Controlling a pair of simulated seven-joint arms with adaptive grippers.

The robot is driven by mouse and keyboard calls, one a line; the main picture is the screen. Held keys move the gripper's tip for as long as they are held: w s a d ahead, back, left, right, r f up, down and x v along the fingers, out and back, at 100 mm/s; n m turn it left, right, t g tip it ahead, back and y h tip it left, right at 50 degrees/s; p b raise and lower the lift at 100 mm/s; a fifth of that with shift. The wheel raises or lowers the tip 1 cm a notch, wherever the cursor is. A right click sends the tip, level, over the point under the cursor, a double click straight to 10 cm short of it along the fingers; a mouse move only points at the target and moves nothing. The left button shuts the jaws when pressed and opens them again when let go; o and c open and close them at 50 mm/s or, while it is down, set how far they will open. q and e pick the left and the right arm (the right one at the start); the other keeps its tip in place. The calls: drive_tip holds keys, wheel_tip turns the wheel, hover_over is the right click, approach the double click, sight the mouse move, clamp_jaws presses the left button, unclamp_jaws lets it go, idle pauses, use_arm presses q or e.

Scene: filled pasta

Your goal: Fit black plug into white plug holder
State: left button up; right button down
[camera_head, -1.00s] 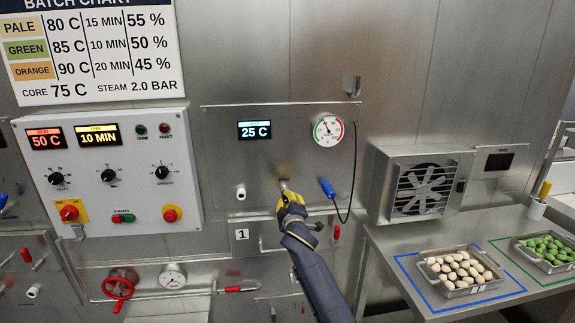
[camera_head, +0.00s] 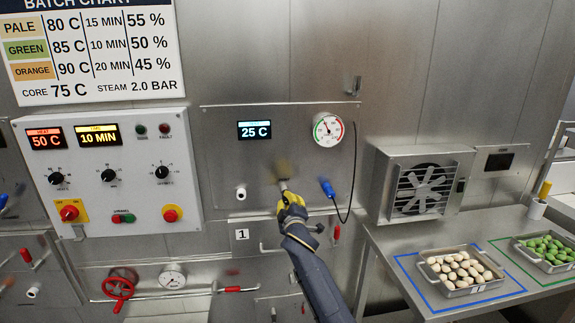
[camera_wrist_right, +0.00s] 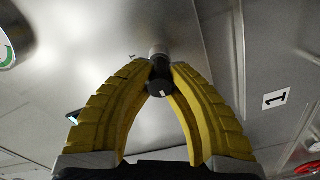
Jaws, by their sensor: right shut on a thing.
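My right gripper (camera_head: 291,199) is in front of the steel panel, below the temperature display. In the right wrist view its yellow fingers (camera_wrist_right: 160,72) are shut on the black plug (camera_wrist_right: 160,86), a short dark cylinder. A grey metal socket (camera_wrist_right: 158,51) lies directly beyond the plug at the panel; I cannot tell whether the plug sits in it. In the head view the fingers mostly hide the plug, and the grey socket (camera_head: 283,185) shows just above them. The white plug holder (camera_head: 241,193) sticks out of the panel to the left of the gripper. My left gripper is out of view.
A blue plug (camera_head: 327,188) on a black cable hangs right of the gripper, under a round dial (camera_head: 328,130). A control box (camera_head: 109,170) with knobs stands out at left. A door handle (camera_head: 272,249) is below. A fan unit (camera_head: 422,188) and trays are at right.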

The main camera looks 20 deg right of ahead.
drive_tip(key=shift+s, duration=0.1)
idle(0.3)
drive_tip(key=shift+s+a, duration=0.2)
drive_tip(key=shift+s, duration=1.1)
drive_tip(key=shift+s+a, duration=0.15)
drive_tip(key=shift+s, duration=1.15)
drive_tip(key=shift+s, duration=0.1)
drive_tip(key=shift+a, duration=0.1)
